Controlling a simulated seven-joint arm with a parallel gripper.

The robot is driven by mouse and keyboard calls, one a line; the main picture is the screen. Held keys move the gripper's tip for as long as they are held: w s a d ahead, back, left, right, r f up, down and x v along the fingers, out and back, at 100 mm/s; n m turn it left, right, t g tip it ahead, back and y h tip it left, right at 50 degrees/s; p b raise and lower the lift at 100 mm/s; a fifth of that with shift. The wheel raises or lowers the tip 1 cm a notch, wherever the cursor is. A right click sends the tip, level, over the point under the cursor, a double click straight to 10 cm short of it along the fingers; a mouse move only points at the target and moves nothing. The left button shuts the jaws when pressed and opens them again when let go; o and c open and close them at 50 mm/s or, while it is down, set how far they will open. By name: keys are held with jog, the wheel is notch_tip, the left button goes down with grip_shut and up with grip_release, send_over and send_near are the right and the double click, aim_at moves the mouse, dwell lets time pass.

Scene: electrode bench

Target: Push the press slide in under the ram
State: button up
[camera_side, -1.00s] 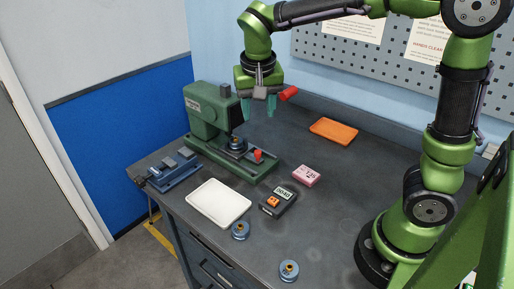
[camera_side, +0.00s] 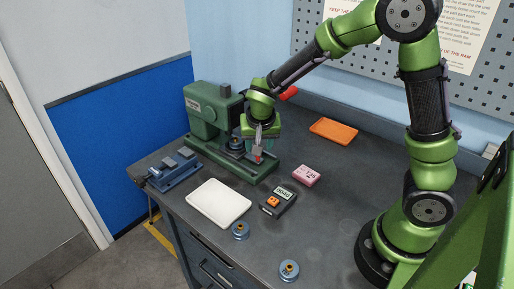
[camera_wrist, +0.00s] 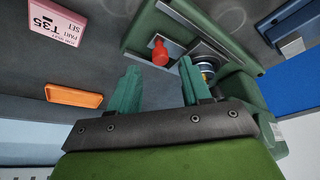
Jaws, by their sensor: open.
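The green press (camera_side: 208,112) stands at the back left of the bench, its base extending toward the right. The slide's red knob (camera_side: 258,159) shows just below my gripper (camera_side: 257,152). In the wrist view the red knob (camera_wrist: 160,52) stands on the slide, beyond the gap between my fingertips (camera_wrist: 157,68). My gripper is open, pointing down, with nothing between its fingers. A round metal die (camera_side: 236,145) sits on the slide side of the press base; it is partly hidden behind a finger in the wrist view (camera_wrist: 207,70). I cannot tell whether a finger touches the knob.
A red lever grip (camera_side: 289,92) is behind my wrist. A white tray (camera_side: 218,204), a digital meter (camera_side: 278,201), a pink box (camera_side: 306,176), an orange tray (camera_side: 333,131), a blue vise-like fixture (camera_side: 174,171) and two round pieces (camera_side: 240,231) lie around.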

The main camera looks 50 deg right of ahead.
aim_at(244, 149)
jog(key=shift+x, duration=1.75)
grip_shut()
